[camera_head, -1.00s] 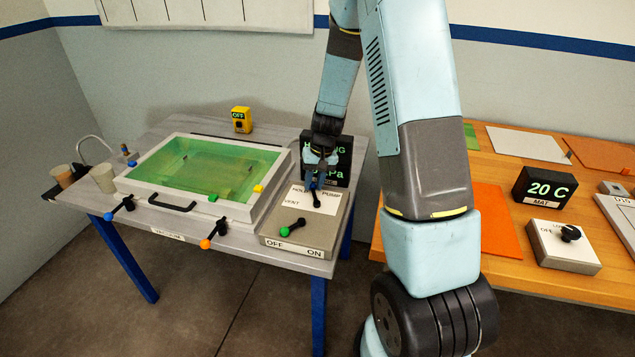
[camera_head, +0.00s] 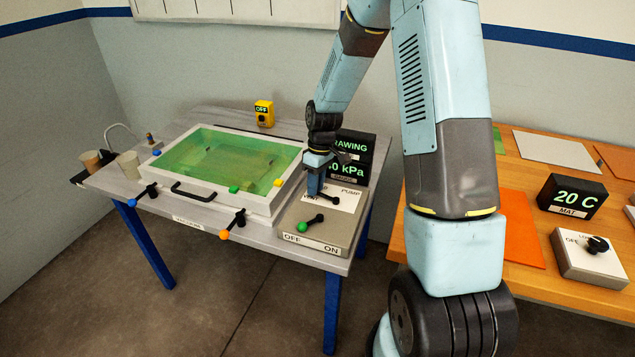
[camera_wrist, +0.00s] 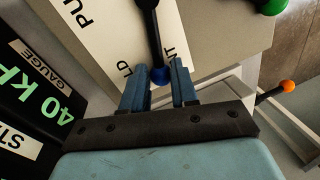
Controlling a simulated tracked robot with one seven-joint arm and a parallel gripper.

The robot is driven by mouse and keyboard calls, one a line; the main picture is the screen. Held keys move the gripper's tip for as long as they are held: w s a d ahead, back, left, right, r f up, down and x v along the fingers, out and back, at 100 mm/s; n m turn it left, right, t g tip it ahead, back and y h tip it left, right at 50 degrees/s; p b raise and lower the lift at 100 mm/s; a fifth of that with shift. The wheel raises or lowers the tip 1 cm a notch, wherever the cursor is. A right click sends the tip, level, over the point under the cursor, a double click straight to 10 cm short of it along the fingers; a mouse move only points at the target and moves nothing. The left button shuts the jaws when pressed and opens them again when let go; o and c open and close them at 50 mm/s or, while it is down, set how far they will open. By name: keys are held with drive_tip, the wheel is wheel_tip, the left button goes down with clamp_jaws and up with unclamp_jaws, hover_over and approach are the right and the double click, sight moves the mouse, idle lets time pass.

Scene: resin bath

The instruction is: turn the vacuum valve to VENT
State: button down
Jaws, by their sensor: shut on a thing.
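The vacuum valve's lever (camera_wrist: 154,40) is black with a blue ball tip. It stands on a white label plate (camera_head: 348,203) on the grey control box. In the wrist view the blue tip sits between the two fingers of my gripper (camera_wrist: 159,88), which is shut on it. The tip lies between the partly hidden HOLD and VENT lettering. In the head view my gripper (camera_head: 315,190) covers the tip and the HOLD label, and the lever runs left from its pivot. PUMP reads at the right of the plate, VENT at its left.
A green-tipped OFF/ON lever (camera_head: 308,224) stands in front of the valve. A dark gauge (camera_head: 352,158) showing kPa stands behind it. A framed green resin bath (camera_head: 228,160) is at left, with an orange-tipped clamp (camera_head: 232,226) at its front. An orange mat (camera_head: 520,236) lies on the right table.

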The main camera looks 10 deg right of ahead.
drive_tip(key=shift+s+a+n, duration=0.4)
drive_tip(key=shift+s+n, duration=0.15)
drive_tip(key=shift+n, duration=0.55)
drive_tip(key=shift+s, duration=0.1)
drive_tip(key=c, duration=1.2)
unclamp_jaws()
drive_tip(key=shift+o, duration=0.2)
drive_tip(key=shift+r, duration=0.15)
wheel_tip(320, 180, up, 13)
drive_tip(key=w+d, duration=0.1)
drive_tip(key=w, duration=0.1)
drive_tip(key=shift+w+d, duration=0.2)
drive_tip(key=shift+w, duration=0.05)
